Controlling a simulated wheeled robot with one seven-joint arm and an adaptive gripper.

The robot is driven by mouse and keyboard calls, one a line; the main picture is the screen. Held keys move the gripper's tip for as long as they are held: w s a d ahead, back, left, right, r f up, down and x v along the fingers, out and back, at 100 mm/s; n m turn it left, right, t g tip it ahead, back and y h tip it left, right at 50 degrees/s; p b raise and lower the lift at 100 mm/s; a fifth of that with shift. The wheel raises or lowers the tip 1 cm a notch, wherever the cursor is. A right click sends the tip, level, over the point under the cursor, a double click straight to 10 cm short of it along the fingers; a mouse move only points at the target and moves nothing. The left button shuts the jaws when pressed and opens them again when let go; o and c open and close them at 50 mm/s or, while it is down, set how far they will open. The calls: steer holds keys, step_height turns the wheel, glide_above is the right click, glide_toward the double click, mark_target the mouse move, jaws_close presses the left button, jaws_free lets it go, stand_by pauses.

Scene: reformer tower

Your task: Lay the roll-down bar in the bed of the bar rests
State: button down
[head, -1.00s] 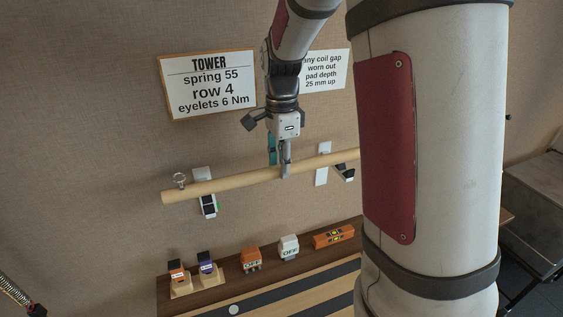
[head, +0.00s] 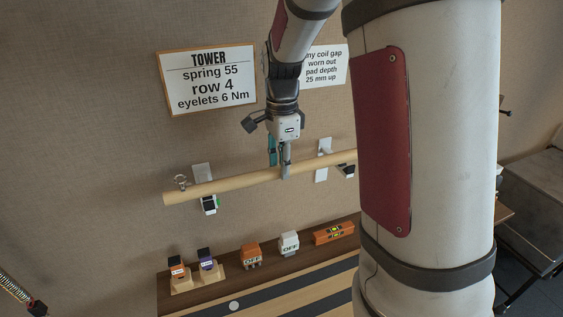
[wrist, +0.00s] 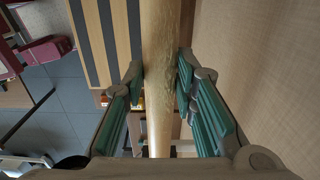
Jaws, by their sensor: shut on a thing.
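The roll-down bar (head: 235,183) is a long pale wooden rod in front of the wall, rising slightly to the right, with a metal eyelet (head: 181,181) near its left end. My gripper (head: 286,172) is shut on it from above, near the middle of its visible length. In the wrist view the bar (wrist: 160,40) passes between the two fingers (wrist: 160,72). The left bar rest (head: 209,204) has a black pad just under the bar; the right bar rest (head: 348,170) shows below it too. I cannot tell whether the bar touches either pad. My arm hides the bar's right end.
A wooden shelf (head: 215,278) below carries orange and purple blocks on stands, an orange OFF block (head: 251,255), a white OFF block (head: 289,243) and an orange level (head: 334,233). Two signs hang on the wall above. A spring (head: 14,287) shows at lower left.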

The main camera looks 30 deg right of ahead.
steer(key=shift+f, duration=0.85)
steer(key=c, duration=1.2)
jaws_free()
step_height(320, 180, up, 12)
steer(key=s+a+n+t, duration=0.2)
steer(key=s+a+n, duration=0.2)
steer(key=s+n, duration=0.2)
steer(key=s+a+r+n+t, duration=0.1)
steer(key=s+a+n, duration=0.3)
steer(key=s+n, duration=0.2)
steer(key=s+a+n+t+b, duration=0.1)
steer(key=s+a+n+t, duration=0.1)
steer(key=s+a+n, duration=0.2)
steer(key=shift+s+r+n+t, duration=0.15)
steer(key=shift+s+n, duration=0.5)
steer(key=shift+n, duration=0.4)
steer(key=shift+s+r+n+t, duration=0.15)
steer(key=shift+s+n, duration=0.45)
steer(key=shift+n, duration=0.45)
